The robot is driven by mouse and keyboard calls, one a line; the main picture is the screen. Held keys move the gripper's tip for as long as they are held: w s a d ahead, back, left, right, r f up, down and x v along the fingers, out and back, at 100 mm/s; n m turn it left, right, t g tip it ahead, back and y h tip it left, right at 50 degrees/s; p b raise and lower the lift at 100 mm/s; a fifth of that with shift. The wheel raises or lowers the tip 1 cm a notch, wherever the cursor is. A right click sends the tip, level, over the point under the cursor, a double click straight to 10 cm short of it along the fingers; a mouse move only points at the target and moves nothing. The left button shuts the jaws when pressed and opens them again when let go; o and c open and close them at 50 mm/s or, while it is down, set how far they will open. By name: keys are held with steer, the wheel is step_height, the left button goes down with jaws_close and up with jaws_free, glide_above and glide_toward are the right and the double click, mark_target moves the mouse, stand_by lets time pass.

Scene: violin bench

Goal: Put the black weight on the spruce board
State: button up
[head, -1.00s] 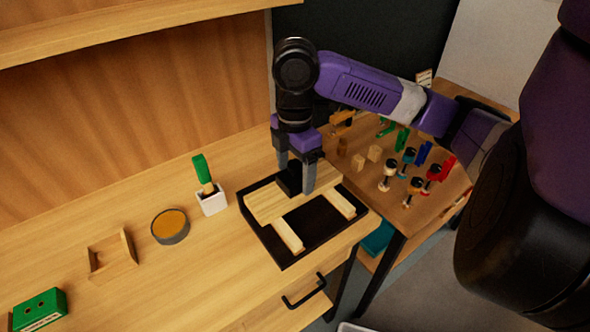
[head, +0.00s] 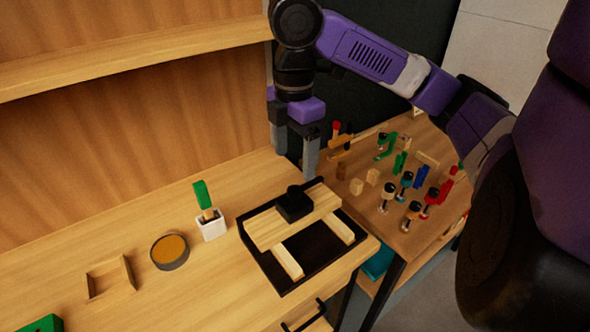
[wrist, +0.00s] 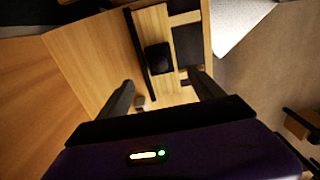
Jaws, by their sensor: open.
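The black weight (head: 294,204), a dark block with a knob on top, rests on the pale spruce board (head: 266,229). The board lies across two light wooden strips in a black tray (head: 285,282). The weight also shows in the wrist view (wrist: 158,58), on the board (wrist: 153,22). My gripper (head: 295,168) is open and empty above and behind the weight, apart from it. Its two fingers point down in the head view and frame the lower part of the wrist view (wrist: 165,92).
A white cup with a green-handled brush (head: 211,226), a round tin (head: 170,252) and a small wooden cradle (head: 110,278) stand left of the tray. A side table (head: 385,222) holds several clamps and blocks. A shelf (head: 140,55) overhangs the bench.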

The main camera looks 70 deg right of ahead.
steer(key=w+a+r+m+t+y, duration=0.2)
steer(key=w+a+m+t+y, duration=0.2)
steer(key=w+a+t, duration=0.7)
steer(key=w+a+r+m+t+y, duration=0.25)
steer(key=w+a+t+y, duration=0.2)
steer(key=w+a, duration=1.1)
steer(key=s+a+f+m+h, duration=0.4)
steer(key=s+f+m+h, duration=0.55)
steer(key=s+f, duration=0.65)
steer(key=s+d+f+n, duration=0.1)
steer(key=s+f+n, duration=0.1)
steer(key=s, duration=0.8)
steer(key=s+d+f+n+y, duration=0.1)
steer(key=s+f+n, duration=0.1)
steer(key=s, duration=0.9)
steer(key=shift+s+d+n+g, duration=0.25)
steer(key=shift+s+n+g, duration=0.1)
steer(key=shift+n, duration=0.35)
